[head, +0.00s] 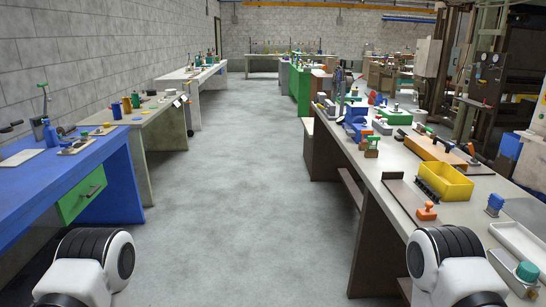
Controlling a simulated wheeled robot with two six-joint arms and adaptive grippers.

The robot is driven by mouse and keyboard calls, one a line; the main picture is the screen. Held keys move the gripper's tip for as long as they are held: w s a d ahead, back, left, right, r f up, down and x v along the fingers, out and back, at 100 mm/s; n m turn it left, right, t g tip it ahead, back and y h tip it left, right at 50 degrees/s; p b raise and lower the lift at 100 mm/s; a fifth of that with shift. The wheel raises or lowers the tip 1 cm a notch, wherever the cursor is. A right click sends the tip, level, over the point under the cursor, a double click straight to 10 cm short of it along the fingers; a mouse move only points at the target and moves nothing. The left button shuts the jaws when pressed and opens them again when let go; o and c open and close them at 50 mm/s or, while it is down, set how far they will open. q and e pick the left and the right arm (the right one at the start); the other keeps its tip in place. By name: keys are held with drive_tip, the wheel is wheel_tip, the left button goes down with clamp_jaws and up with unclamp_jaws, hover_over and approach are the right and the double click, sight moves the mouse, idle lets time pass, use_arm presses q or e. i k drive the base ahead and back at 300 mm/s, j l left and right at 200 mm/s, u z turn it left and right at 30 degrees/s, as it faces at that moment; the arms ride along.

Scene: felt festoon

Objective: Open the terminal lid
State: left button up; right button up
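I cannot pick out a terminal or its lid for certain; many small items on the benches are too small to tell. Only rounded white and black links of my two arms show at the bottom left and bottom right. Neither gripper shows in the head view.
A clear grey floor aisle (240,190) runs ahead. On the left stand a blue bench (30,195) with a green drawer (82,198) and further benches. A long right bench (395,190) carries a yellow bin (447,183), an orange-handled tool (427,211) and a white tray (515,243).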

sight(353, 105)
drive_tip(key=i+j+u, duration=0.1)
drive_tip(key=i, duration=2.6)
